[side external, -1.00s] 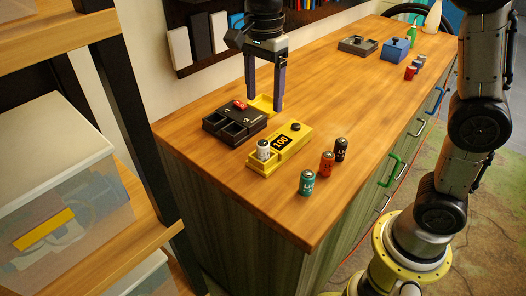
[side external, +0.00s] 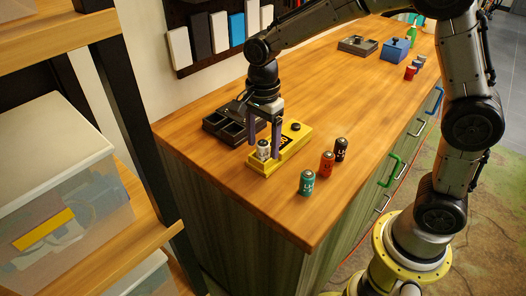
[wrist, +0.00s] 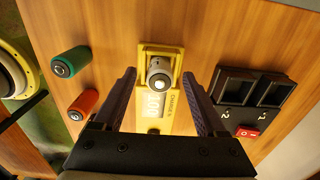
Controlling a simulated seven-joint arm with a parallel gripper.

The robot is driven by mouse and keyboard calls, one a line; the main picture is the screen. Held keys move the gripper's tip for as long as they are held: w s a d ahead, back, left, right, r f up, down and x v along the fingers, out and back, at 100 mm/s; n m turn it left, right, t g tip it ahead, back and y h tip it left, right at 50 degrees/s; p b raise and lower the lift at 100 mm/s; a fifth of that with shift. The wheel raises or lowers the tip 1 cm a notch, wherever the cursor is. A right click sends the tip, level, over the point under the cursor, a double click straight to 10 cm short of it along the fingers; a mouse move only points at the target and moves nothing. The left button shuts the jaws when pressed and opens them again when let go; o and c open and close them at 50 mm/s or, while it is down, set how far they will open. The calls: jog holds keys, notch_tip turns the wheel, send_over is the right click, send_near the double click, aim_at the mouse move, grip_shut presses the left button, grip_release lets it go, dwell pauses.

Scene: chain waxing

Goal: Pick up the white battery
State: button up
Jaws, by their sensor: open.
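The white battery (side external: 263,150) stands upright in the near end of the yellow charger (side external: 296,132). In the wrist view the white battery (wrist: 158,76) is seen from above, in the charger's bay (wrist: 174,53). My gripper (side external: 263,146) is low over the charger with its fingers pointing down. It is open, with one finger on each side of the battery in the side view. In the wrist view my gripper (wrist: 159,73) has the battery centred between its fingertips, with a gap on both sides. I cannot tell the exact fingertip height. The fingers partly hide the charger.
A black double-bay box (side external: 220,124) with a red switch (wrist: 247,133) sits beside the charger. Green (side external: 307,183), orange (side external: 326,164) and black (side external: 341,149) batteries stand on the bench to the right. A blue box (side external: 394,50) and grey tray (side external: 357,45) are far back.

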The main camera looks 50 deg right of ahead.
jog(key=shift+f, duration=0.15)
jog(key=c, duration=1.1)
grip_shut()
